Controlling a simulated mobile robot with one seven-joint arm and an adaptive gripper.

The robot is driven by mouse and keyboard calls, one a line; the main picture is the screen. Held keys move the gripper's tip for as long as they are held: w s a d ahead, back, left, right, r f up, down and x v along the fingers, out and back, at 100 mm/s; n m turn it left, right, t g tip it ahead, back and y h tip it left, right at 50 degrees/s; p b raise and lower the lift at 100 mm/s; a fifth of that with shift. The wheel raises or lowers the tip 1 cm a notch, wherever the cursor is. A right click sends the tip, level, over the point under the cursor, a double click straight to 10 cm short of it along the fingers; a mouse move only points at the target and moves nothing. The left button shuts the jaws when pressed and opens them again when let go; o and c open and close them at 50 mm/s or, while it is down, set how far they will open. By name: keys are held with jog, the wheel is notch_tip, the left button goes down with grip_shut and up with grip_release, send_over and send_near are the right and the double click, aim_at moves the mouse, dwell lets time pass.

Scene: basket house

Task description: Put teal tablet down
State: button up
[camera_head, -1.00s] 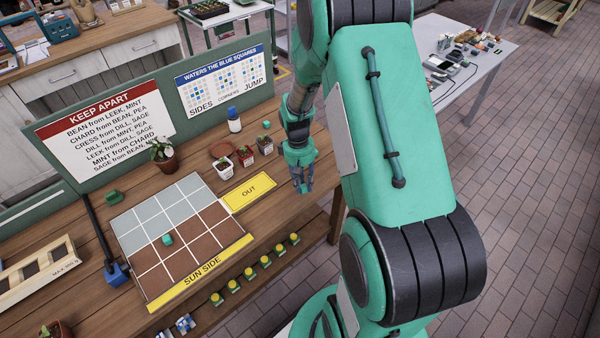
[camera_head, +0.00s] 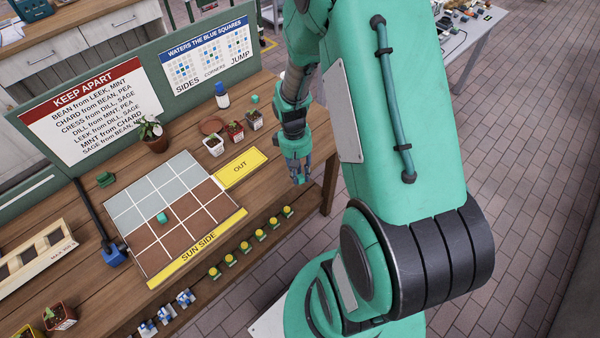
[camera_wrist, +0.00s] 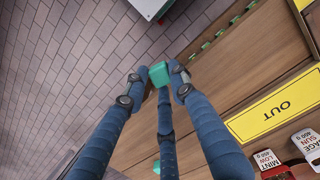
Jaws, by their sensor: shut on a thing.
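A small teal tablet (camera_wrist: 159,73) shows in the wrist view between the fingertips of my gripper (camera_wrist: 158,82), which is shut on it. In the head view my gripper (camera_head: 299,181) points down at the right end of the wooden bench (camera_head: 285,115), right of the yellow OUT sign (camera_head: 240,167). Another teal tablet (camera_head: 162,217) lies on the gridded board (camera_head: 180,185), on a brown square near the grey ones. A third small teal piece (camera_head: 255,99) is behind the pots.
Small labelled pots (camera_head: 235,131) stand beyond the OUT sign, with a white bottle with a blue cap (camera_head: 222,97) behind. Several yellow-topped green pieces (camera_head: 245,247) line the front edge. A KEEP APART sign (camera_head: 90,108) stands at the back. Bare wood surrounds the OUT sign.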

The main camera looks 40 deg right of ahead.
dwell(0.6)
